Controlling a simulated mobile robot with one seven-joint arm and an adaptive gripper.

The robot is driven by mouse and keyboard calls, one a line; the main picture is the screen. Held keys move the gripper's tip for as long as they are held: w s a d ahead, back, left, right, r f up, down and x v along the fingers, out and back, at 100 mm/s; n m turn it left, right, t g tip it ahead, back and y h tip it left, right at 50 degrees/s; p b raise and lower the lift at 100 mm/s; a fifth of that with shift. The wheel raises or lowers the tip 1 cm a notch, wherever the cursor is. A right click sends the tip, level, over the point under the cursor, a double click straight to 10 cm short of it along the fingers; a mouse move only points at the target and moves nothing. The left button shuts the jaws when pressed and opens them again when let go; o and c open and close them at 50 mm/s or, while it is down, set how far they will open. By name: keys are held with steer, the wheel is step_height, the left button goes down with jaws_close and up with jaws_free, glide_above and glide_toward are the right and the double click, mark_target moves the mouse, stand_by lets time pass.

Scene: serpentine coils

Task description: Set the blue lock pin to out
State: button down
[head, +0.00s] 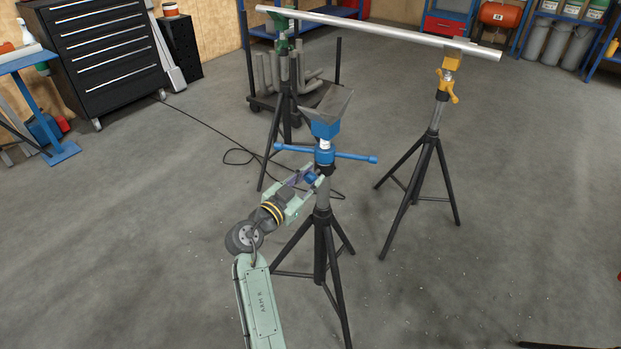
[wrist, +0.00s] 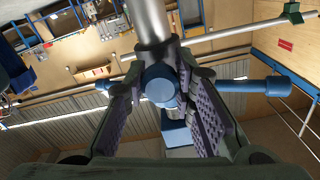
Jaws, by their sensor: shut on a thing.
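The blue lock pin (head: 311,177) sits at the side of the blue-topped stand's post, below its handle bar. In the wrist view its round blue end (wrist: 161,86) faces me between the fingers. My gripper (head: 315,181) reaches it from the lower left and is shut on it. The fingers (wrist: 162,76) flank the knob, with purple pads inside. The fingers partly hide the pin, and I cannot tell how far it stands out. The blue stand (head: 326,157) is upright, with a blue cross handle (head: 352,157) and a V-shaped head (head: 330,116).
A yellow-topped stand (head: 435,130) stands at the right and a green-topped one (head: 284,75) behind. A long metal pipe (head: 380,30) rests across them. A cart with pipe pieces (head: 300,75) stands at the back. The floor in front is mostly clear, apart from tripod legs.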

steer(key=shift+s+a+f+b, duration=0.25)
steer(key=shift+s+a+b, duration=0.4)
steer(key=shift+b, duration=0.25)
steer(key=shift+s+a+r, duration=0.1)
steer(key=shift+s+r, duration=0.1)
steer(key=shift+s, duration=0.2)
steer(key=c, duration=1.3)
jaws_free()
steer(key=shift+s, duration=0.1)
steer(key=v, duration=1.2)
